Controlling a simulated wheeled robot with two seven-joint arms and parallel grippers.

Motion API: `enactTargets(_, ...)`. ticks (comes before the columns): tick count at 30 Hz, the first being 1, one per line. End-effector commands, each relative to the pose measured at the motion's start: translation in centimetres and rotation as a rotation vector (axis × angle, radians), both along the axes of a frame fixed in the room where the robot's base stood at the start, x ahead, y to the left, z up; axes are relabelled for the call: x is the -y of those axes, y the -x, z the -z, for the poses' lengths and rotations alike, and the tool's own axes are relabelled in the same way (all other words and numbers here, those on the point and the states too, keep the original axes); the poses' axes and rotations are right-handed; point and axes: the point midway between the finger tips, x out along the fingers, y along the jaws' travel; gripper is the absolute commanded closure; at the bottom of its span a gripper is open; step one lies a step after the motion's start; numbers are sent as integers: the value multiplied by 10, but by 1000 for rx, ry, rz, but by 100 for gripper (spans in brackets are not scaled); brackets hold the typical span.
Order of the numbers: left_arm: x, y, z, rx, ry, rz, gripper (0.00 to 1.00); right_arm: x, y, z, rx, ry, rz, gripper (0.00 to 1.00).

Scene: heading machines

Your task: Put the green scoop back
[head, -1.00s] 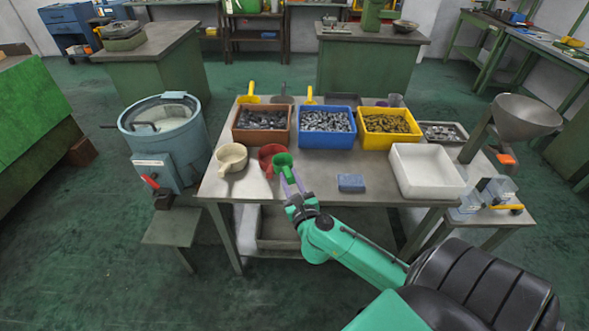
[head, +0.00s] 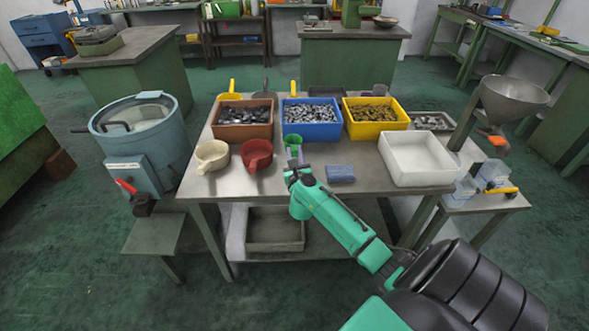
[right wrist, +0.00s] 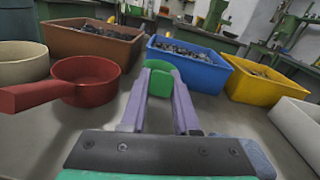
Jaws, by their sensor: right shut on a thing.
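The green scoop (head: 293,140) is in front of the blue bin (head: 313,138) on the work table, to the right of the red scoop (head: 257,155). My right gripper (head: 294,157) is shut on it. In the right wrist view the green scoop (right wrist: 161,67) shows between the tips of the pale purple fingers (right wrist: 160,88), close to the blue bin's front wall. I cannot tell whether the scoop touches the table. Most of its shape is hidden by the gripper. My left gripper is in neither view.
A cream scoop (head: 212,156) sits left of the red one. A brown bin (head: 242,132) and yellow bin (head: 377,130) flank the blue bin. The table's front left is clear.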

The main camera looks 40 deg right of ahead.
Motion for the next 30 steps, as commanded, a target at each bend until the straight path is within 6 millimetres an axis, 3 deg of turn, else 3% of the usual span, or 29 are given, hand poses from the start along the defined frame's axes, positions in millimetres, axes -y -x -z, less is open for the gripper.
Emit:
enactTargets(6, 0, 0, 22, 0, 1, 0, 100, 0, 0, 43, 0, 0, 0, 100)
enactTargets(16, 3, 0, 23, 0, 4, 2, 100, 0, 0, 46, 1, 1, 0, 100)
enactTargets(17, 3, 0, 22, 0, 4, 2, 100, 0, 0, 46, 0, 0, 0, 63)
enactTargets(18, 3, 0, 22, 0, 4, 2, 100, 0, 0, 45, 0, 0, 0, 48)
enactTargets(19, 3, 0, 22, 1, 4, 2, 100, 0, 0, 45, 0, 0, 0, 41)
enactTargets(30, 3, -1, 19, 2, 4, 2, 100, -2, 2, 43, 0, 0, -1, 41)
